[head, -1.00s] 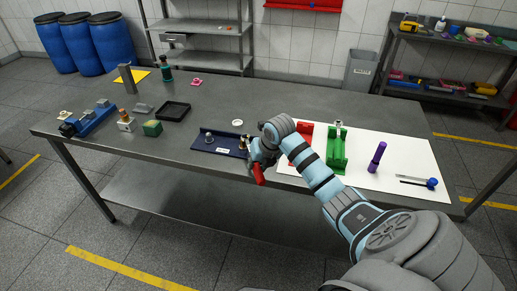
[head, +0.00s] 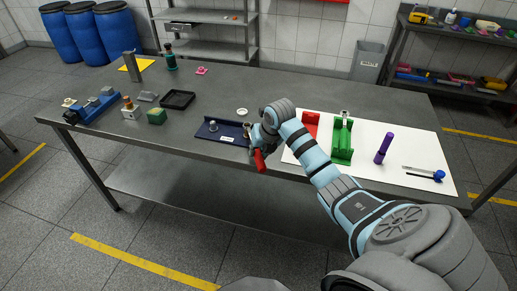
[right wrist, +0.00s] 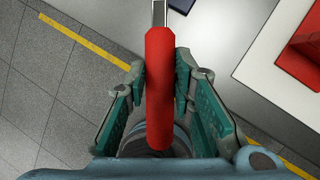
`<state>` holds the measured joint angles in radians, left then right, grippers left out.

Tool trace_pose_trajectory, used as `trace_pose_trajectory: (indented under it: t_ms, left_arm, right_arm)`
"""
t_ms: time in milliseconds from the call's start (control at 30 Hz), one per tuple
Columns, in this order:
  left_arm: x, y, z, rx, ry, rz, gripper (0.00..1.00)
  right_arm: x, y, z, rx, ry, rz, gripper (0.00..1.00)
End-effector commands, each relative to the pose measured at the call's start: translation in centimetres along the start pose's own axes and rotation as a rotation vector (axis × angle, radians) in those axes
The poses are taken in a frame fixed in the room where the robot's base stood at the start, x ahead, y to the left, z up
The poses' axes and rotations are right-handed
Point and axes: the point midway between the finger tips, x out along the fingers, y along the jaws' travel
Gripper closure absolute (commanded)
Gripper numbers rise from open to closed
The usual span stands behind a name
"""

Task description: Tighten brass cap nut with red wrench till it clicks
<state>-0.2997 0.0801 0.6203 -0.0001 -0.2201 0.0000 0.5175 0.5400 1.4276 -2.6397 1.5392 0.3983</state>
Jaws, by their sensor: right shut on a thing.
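The red wrench's handle (head: 259,160) hangs below my right gripper (head: 264,138) in the head view. In the right wrist view the red handle (right wrist: 160,95) lies lengthwise between the two fingers of my right gripper (right wrist: 160,78), which is shut on it. The wrench's metal shank (right wrist: 159,13) runs out past the top edge, so its head is hidden there. A small brass-coloured piece (head: 247,127), perhaps the cap nut, shows at the right end of the dark blue tray (head: 224,137), close beside the gripper. Whether the wrench touches it, I cannot tell. My left gripper is not in view.
A white mat (head: 375,165) to the right holds a red holder (head: 310,124), a green holder (head: 342,143) and a purple tool (head: 384,147). The table's front edge lies below the gripper.

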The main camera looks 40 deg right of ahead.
Motion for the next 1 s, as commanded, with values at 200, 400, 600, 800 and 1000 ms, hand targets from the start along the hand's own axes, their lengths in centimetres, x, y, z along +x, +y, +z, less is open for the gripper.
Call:
trace_pose_trajectory:
  t_ms: [200,400,600,800,1000]
  left_arm:
    - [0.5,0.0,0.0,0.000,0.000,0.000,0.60]
    - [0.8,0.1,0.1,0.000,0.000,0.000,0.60]
    - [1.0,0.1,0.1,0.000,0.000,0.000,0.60]
    - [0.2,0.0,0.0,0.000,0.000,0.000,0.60]
    - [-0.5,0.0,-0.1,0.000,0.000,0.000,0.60]
  right_arm:
    - [0.6,-0.1,-0.2,0.000,-0.001,0.000,1.00]
    - [1.1,-0.2,-0.4,0.000,0.000,0.000,1.00]
    - [1.3,-0.2,-0.5,0.000,0.000,0.000,1.00]
    - [0.5,-0.1,-0.2,0.000,-0.001,0.000,1.00]
    - [-0.2,0.1,0.1,0.000,-0.001,0.000,1.00]
